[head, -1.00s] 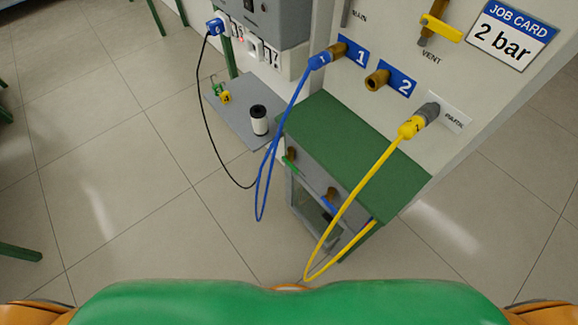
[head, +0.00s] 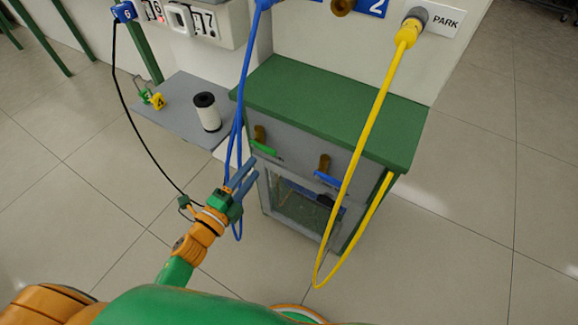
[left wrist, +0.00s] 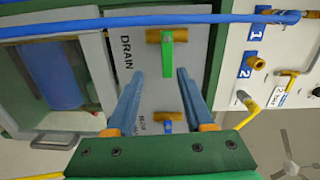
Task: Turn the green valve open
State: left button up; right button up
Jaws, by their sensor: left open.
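The green valve (head: 263,147) has a brass body and a flat green lever, on the grey front panel of the green-topped cabinet. In the left wrist view the green valve (left wrist: 167,52) is ahead of my fingers, beside the word DRAIN, its lever across the brass body. My left gripper (head: 246,170) is open and empty, just below and in front of the valve in the head view. In the left wrist view its blue fingers (left wrist: 160,72) stand apart, with the lever between and beyond their tips; I cannot tell any contact. My right gripper is out of view.
A blue-levered valve (head: 326,175) sits right of the green one. A blue hose (head: 242,85) hangs close by my left gripper, and a yellow hose (head: 362,130) loops in front of the cabinet. A grey shelf (head: 178,115) with a white-and-black cylinder (head: 207,112) is left.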

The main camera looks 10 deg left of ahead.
aim_at(268, 152)
pick_arm(q)
jog(key=shift+w+d+r+m+h, duration=0.4)
jog(key=shift+w+d+r+m, duration=0.15)
jog(key=shift+w+d, duration=0.3)
jog(key=x, duration=0.5)
jog(key=shift+w+a, duration=0.1)
jog(key=shift+w, duration=0.2)
grip_shut()
